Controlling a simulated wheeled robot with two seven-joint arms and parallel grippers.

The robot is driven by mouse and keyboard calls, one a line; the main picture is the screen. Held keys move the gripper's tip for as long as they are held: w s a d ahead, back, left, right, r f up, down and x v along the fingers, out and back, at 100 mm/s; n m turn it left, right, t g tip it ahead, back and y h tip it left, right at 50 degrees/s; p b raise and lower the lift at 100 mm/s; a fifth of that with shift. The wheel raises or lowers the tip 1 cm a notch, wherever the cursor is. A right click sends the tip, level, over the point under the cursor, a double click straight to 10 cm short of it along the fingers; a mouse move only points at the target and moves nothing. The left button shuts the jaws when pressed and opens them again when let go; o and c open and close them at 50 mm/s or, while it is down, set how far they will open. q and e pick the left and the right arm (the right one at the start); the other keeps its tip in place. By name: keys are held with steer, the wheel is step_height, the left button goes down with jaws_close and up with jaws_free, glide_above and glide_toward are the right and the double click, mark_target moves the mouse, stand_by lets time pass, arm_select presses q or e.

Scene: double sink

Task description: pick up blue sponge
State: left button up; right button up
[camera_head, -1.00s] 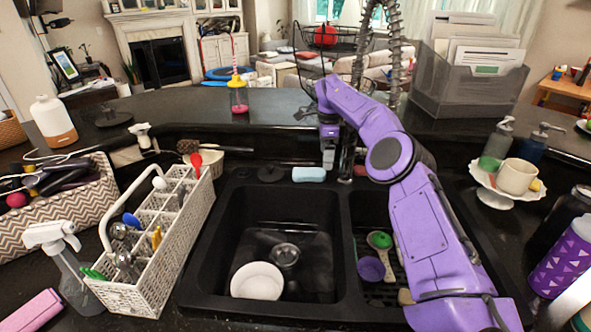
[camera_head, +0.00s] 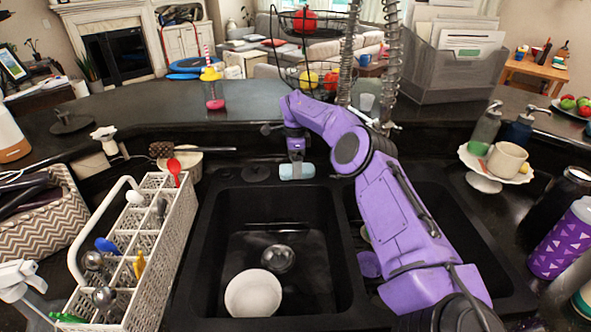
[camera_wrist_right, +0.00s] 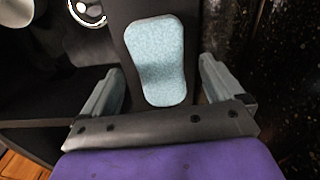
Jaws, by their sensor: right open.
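The blue sponge (camera_head: 297,171) lies on the back ledge of the black double sink (camera_head: 345,290), near the divider between the basins. My right gripper (camera_head: 296,156) comes down over it from above, its tips at the sponge's back edge in the head view. In the right wrist view the light blue sponge (camera_wrist_right: 157,60) lies between and ahead of the two grey fingers of my right gripper (camera_wrist_right: 162,80). The fingers are spread wide, with a gap on both sides of the sponge. My left gripper is not in view.
A white bowl (camera_head: 253,293) sits in the left basin. A white utensil caddy (camera_head: 150,240) stands left of the sink. A purple bowl (camera_head: 369,265) in the right basin is partly behind my arm.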

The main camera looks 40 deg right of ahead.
steer(key=shift+d+f, duration=0.15)
steer(key=shift+f, duration=0.45)
steer(key=shift+d+f, duration=0.15)
steer(key=shift+s, duration=0.2)
steer(key=shift+c, duration=0.5)
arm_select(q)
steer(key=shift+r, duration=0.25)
arm_select(e)
steer(key=c, duration=1)
steer(key=shift+r, duration=0.25)
